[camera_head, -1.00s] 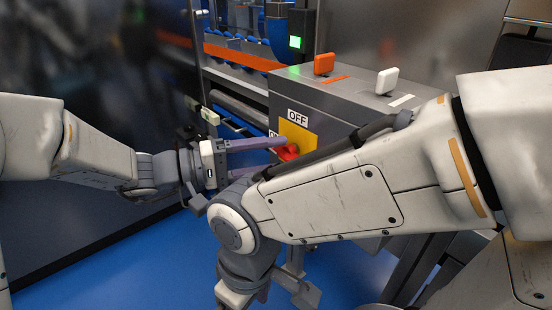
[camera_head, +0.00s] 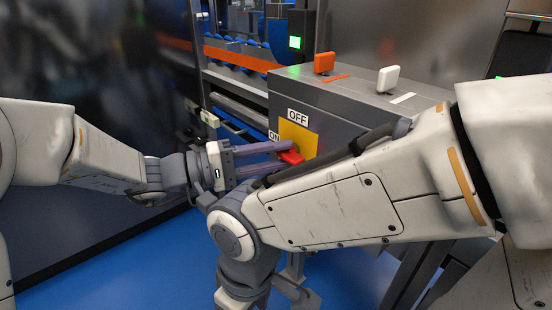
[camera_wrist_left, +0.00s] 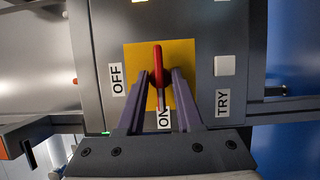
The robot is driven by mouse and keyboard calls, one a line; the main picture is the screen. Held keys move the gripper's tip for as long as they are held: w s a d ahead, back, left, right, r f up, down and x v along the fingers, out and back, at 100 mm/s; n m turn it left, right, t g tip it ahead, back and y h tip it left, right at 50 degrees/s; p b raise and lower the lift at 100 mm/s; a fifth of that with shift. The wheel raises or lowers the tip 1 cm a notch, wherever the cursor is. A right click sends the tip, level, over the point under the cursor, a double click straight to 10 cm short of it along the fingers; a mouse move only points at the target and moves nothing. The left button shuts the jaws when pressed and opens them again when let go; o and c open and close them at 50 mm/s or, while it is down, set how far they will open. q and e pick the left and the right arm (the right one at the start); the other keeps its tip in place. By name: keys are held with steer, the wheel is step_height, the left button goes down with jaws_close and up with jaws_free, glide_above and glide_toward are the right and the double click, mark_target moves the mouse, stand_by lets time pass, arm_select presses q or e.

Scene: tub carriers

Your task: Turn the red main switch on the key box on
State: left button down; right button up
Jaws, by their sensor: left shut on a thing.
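The key box (camera_head: 345,110) is a grey cabinet with a yellow plate (camera_head: 302,137) on its front. The red main switch (camera_head: 291,157) sits on this plate and also shows in the left wrist view (camera_wrist_left: 158,62). There its handle lies in line with the ON label (camera_wrist_left: 164,118), and the OFF label (camera_wrist_left: 117,80) is to its left. My left gripper (camera_head: 288,157), seen also in the left wrist view (camera_wrist_left: 161,77), is shut on the red handle, one purple finger on each side. My right arm's wrist hangs low in the head view; its fingers are not clear.
An orange lever (camera_head: 324,64) and a white lever (camera_head: 388,79) stand on top of the box. A TRY label (camera_wrist_left: 222,103) and a white button (camera_wrist_left: 224,65) are beside the plate. My right arm crosses close in front of the box. Blue floor lies below.

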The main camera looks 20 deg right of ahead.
arm_select(q)
steer(key=c, duration=0.6)
jaws_free()
steer(key=a+p, duration=0.1)
steer(key=a, duration=0.4)
steer(key=a+p, duration=0.1)
steer(key=a, duration=0.4)
steer(key=shift+w+a, duration=0.2)
steer(key=shift+a, duration=0.05)
steer(key=shift+f, duration=0.1)
